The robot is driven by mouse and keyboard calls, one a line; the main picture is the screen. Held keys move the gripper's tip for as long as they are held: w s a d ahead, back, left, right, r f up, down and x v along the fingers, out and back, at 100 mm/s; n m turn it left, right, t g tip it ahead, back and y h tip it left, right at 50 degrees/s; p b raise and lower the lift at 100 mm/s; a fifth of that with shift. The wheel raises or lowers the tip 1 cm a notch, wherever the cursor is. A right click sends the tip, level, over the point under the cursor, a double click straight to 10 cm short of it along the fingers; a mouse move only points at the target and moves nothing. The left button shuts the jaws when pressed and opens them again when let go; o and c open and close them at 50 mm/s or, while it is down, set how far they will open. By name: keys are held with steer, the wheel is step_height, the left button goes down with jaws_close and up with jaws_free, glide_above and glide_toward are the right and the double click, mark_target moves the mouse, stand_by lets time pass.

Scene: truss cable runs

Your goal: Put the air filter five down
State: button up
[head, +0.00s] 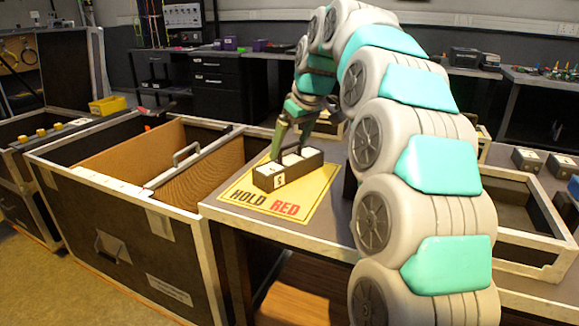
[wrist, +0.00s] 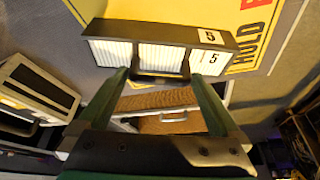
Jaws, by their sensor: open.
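Air filter five (head: 288,170) is a dark oblong block with white pleated faces and a label "5" on its end. It rests on the yellow mat (head: 304,199) printed "HOLD RED". In the wrist view the filter (wrist: 160,54) lies across the top, its dark handle facing me, with part of the mat (wrist: 180,10) beyond it. My gripper (head: 290,148) is down at the filter. In the wrist view my gripper (wrist: 157,76) is open, one fingertip on each side of the handle, close to the filter. Whether the fingertips touch it, I cannot tell.
An open black case (head: 110,235) with wooden compartments and a metal handle stands left of the mat's table. A metal-edged tray (head: 530,268) lies on the right. Two similar dark blocks (head: 526,160) (head: 561,166) sit at the far right. A yellow bin (head: 108,105) stands at the left.

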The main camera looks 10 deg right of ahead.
steer(key=shift+w+f, duration=0.1)
steer(key=shift+f, duration=0.15)
steer(key=shift+c, duration=0.2)
jaws_close()
stand_by(0.5)
